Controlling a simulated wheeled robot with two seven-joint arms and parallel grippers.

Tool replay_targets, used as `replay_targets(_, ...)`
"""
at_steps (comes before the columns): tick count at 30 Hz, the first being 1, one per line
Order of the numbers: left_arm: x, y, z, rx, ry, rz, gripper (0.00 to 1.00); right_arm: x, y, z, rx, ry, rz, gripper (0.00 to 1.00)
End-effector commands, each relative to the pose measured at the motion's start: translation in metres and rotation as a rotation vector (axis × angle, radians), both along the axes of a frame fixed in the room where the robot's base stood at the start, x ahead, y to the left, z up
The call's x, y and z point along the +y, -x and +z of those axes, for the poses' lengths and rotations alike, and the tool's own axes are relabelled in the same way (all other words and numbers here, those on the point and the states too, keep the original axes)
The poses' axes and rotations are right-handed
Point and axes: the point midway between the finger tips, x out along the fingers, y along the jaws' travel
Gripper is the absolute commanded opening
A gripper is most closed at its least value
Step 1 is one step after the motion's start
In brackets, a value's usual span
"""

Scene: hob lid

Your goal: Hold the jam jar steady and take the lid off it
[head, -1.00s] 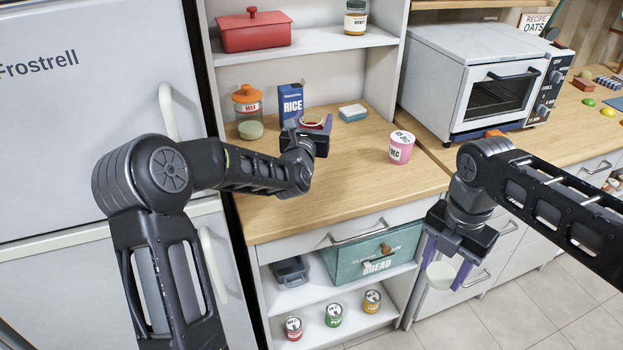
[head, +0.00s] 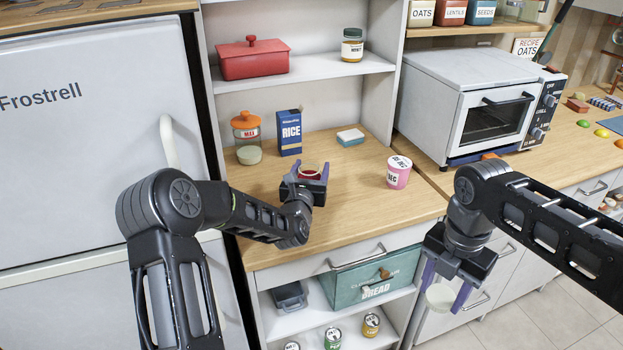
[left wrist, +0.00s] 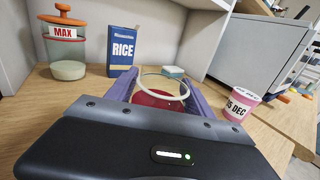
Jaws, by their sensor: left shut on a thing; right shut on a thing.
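The jam jar (head: 310,172) is a glass jar with red jam inside and an open top with a pale rim. My left gripper (head: 308,180) is shut on it over the wooden counter, fingers on both sides. In the left wrist view the jar (left wrist: 157,99) sits upright between the purple fingers, its base hidden by the gripper. I cannot tell whether it touches the counter. My right gripper (head: 449,287) points down in front of the cabinet on the right, shut on the pale round lid (head: 440,298), well apart from the jar.
On the counter stand an orange-lidded MAX jar (head: 247,139), a blue RICE box (head: 290,133), a sponge (head: 350,137) and a pink pot (head: 398,172). A toaster oven (head: 485,108) stands right. The counter's front middle is clear. A BREAD box (head: 374,284) sits below.

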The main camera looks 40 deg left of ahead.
Motion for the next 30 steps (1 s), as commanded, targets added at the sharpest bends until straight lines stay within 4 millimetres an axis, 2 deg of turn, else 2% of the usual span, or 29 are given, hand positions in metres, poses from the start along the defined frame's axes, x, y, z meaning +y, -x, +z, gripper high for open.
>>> replay_targets(6,-0.001,0.0,-0.029,0.0,0.001,-0.002,0.0,0.0,0.0,0.008,0.0,0.0,0.0,0.01)
replay_targets(19,-0.001,0.0,-0.035,-0.002,-0.001,-0.001,0.0,0.0,0.0,0.002,0.0,0.0,0.0,0.01)
replay_targets(20,-0.001,0.0,-0.036,0.002,0.001,-0.001,0.62,0.0,0.0,0.003,0.0,0.0,0.0,0.01)
replay_targets(27,-0.001,0.0,-0.035,0.002,0.001,-0.001,0.82,0.0,0.0,0.004,0.0,0.0,0.0,0.01)
replay_targets(30,-0.001,0.0,-0.035,0.002,0.001,-0.001,0.82,0.0,0.0,0.004,0.0,0.0,0.0,0.01)
